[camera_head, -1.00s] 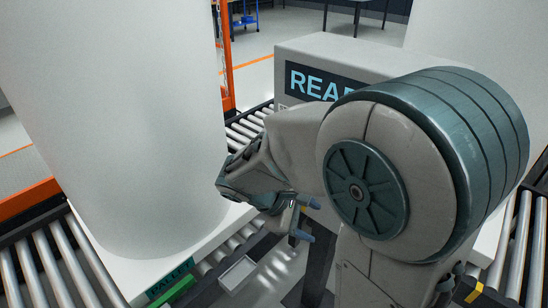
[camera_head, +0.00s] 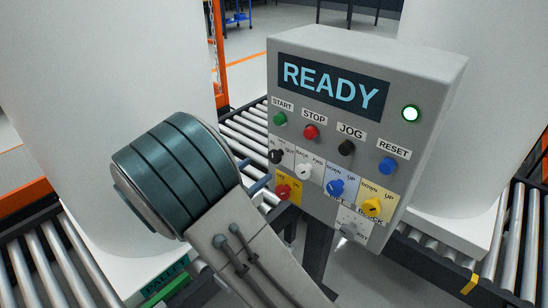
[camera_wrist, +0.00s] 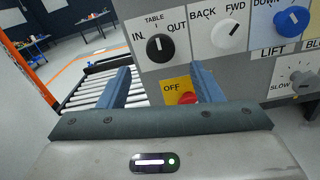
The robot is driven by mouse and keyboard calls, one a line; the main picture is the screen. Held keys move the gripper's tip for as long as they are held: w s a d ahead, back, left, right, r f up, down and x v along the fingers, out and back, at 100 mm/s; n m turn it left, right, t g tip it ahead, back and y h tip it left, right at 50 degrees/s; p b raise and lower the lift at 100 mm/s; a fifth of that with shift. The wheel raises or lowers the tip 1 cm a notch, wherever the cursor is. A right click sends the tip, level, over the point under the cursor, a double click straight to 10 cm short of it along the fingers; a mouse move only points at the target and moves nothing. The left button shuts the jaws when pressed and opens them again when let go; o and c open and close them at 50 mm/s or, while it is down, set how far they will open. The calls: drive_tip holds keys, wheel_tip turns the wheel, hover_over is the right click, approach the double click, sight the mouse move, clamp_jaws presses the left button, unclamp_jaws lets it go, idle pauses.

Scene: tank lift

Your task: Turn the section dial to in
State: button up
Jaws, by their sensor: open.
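The black dial (camera_wrist: 160,47) with IN on its left and OUT on its right sits on the grey control box (camera_head: 375,55). Its label reads TABLE; I read no "section" label. Its white mark points roughly up. The same black dial shows in the head view (camera_head: 276,156), at the panel's left edge. My gripper (camera_wrist: 160,70) is open and empty, its blue fingers spread in front of the panel, below and to either side of the dial. In the head view, only the fingers of my gripper (camera_head: 252,173) show beside the panel; my arm hides the rest.
Right of it are a white BACK/FWD dial (camera_wrist: 226,34), a blue LIFT dial (camera_wrist: 291,20) and a yellow dial (camera_head: 371,207). A red OFF switch (camera_wrist: 187,98) lies just below, close to the right finger. The screen (camera_head: 333,86) reads READY, with a lit green lamp (camera_head: 411,114).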

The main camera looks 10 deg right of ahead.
sight(272, 159)
drive_tip(key=x, duration=0.8)
drive_tip(key=shift+w+d, duration=0.1)
